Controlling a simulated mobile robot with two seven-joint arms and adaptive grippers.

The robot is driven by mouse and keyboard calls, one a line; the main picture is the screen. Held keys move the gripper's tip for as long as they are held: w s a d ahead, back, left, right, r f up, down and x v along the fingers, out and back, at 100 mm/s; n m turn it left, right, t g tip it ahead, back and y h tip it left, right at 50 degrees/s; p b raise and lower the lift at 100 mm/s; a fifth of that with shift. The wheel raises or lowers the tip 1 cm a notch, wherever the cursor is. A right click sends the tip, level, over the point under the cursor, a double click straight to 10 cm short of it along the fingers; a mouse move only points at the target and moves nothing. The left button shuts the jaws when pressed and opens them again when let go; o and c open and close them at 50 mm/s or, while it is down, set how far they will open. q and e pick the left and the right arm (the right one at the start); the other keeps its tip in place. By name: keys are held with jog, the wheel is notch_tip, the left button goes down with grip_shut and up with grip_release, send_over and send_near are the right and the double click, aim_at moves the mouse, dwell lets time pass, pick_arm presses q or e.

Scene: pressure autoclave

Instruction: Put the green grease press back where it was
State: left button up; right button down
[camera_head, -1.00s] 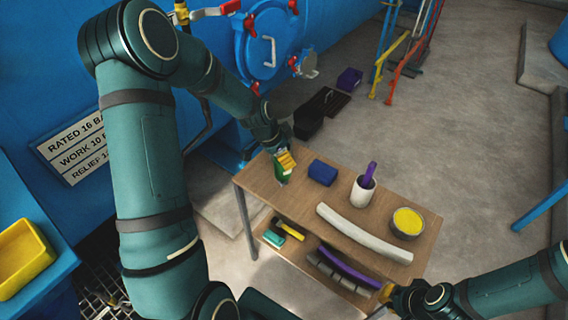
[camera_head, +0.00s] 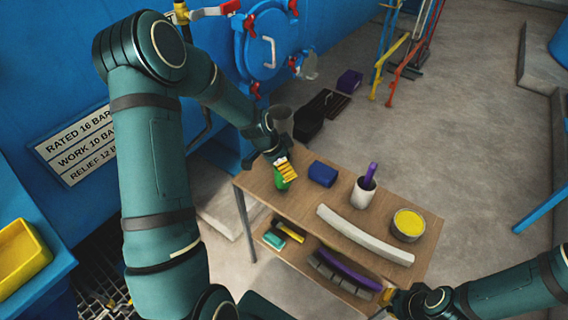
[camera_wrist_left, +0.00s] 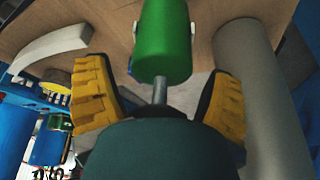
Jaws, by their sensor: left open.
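The green grease press (camera_head: 281,184) is at the far left end of the wooden table (camera_head: 322,200). In the left wrist view its green barrel (camera_wrist_left: 163,45) is ahead of my fingers, and its thin metal rod points back between them. My left gripper (camera_head: 286,171) is open at the press, one yellow finger on each side of the rod with gaps, (camera_wrist_left: 160,100) in the wrist view. The gripper partly hides the press in the head view. My right gripper (camera_head: 387,297) is at the table's near right; its finger opening is unclear.
On the tabletop are a blue block (camera_head: 322,173), a white cup (camera_head: 363,190) with a purple handle, a pale curved strip (camera_head: 364,235) and a yellow-filled tin (camera_head: 408,224). The lower shelf holds a purple curved strip (camera_head: 348,269) and a yellow-headed tool (camera_head: 292,233). Blue autoclave (camera_head: 268,50) stands behind.

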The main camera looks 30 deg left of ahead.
pick_arm(q)
jog(key=shift+r, duration=0.1)
jog(key=shift+a+r, duration=0.1)
jog(key=shift+r, duration=0.25)
jog(key=p+v, duration=0.1)
jog(key=v, duration=1)
jog(key=shift+r+p, duration=0.15)
jog(key=shift+p, duration=0.25)
jog(key=shift+s, duration=0.25)
